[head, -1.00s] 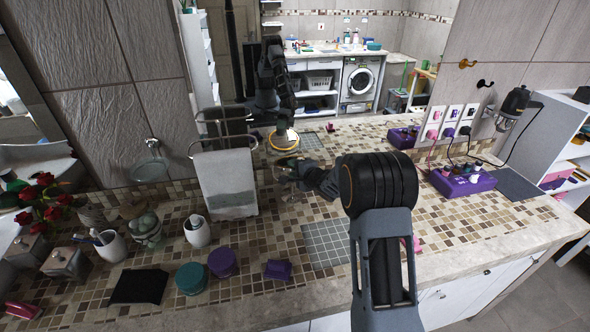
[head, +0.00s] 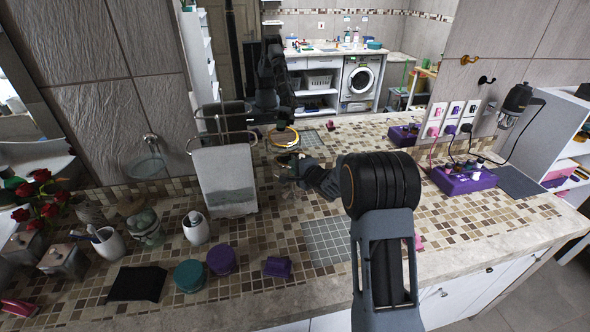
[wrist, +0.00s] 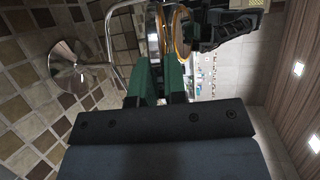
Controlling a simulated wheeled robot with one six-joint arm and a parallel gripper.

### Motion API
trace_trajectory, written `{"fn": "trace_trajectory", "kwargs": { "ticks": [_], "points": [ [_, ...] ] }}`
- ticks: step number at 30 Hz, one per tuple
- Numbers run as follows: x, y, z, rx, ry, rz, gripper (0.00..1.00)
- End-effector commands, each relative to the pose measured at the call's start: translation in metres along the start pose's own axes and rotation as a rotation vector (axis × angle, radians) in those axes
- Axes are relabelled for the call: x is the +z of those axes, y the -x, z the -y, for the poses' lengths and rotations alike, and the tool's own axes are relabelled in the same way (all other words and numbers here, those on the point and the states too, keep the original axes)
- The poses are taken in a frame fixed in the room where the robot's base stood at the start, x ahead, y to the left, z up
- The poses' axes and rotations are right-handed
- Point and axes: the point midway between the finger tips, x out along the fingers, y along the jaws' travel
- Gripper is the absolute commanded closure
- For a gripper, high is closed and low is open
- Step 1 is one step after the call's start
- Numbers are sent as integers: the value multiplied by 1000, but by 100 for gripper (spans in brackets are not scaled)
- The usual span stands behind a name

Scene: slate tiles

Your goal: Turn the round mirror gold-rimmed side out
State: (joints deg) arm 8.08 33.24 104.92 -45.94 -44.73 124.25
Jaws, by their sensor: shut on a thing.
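The round mirror (wrist: 154,35) shows in the wrist view as a thin disc with a silvery edge, seen almost side-on. A gold-rimmed disc (wrist: 182,34) shows just right of it, apparently its reflection in the wall mirror. In the head view a gold ring (head: 283,137) shows in the glass behind my gripper (head: 291,170). The round mirror itself is small and dark there, partly hidden by the gripper. In the wrist view my gripper's green fingers (wrist: 160,85) are shut on the mirror's lower part.
A rack with a grey towel (head: 224,180) stands close left of my gripper. Jars, cups and a purple tub (head: 221,260) stand at the front left. A purple socket box (head: 463,179) with cables is at the right. The large wall mirror reflects the room and my arm.

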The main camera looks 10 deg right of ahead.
Motion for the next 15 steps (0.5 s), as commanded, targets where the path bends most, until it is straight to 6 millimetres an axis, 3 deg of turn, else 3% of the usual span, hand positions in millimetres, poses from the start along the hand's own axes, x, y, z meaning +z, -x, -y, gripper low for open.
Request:
{"fn": "trace_trajectory", "kwargs": {
  "ticks": [3,15],
  "points": [
    [-1,-2,-16,-69,28,0,100],
    [-3,-8,-38,-380,159,0,100]
  ]
}}
